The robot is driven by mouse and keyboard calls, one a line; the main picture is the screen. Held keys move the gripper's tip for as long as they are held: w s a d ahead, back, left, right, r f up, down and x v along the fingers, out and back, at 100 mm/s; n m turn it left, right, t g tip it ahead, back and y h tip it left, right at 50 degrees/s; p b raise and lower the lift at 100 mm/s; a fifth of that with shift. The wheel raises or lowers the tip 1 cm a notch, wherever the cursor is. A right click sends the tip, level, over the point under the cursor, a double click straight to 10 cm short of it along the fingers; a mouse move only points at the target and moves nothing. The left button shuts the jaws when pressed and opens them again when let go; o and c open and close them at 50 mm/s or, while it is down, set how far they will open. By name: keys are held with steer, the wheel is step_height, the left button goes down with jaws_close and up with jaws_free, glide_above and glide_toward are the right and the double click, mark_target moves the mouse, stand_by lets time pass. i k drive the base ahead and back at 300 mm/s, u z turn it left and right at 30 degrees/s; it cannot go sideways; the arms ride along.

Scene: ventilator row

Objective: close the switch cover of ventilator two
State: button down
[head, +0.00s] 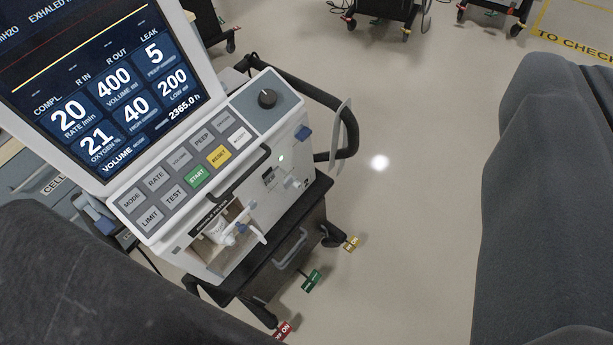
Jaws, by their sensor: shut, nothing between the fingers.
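A small dark fitting (268,178) sits on the front below the keys; I cannot make out a switch there. My gripper's fingertips do not show. Large dark grey shapes at lower left and right are blurred parts, probably mine.
A black bar (238,173) runs along the panel's front edge. White hose fittings (222,232) and a cart handle (290,250) stick out below. Coloured tags hang near the wheels. Bare floor (420,200) lies to the right. Other wheeled carts (385,8) stand at the back.

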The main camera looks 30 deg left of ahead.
mark_target(289, 181)
steer(key=u, duration=0.2)
steer(key=k, duration=1.3)
steer(key=u, duration=0.65)
steer(key=i, duration=1.45)
steer(key=z, duration=0.2)
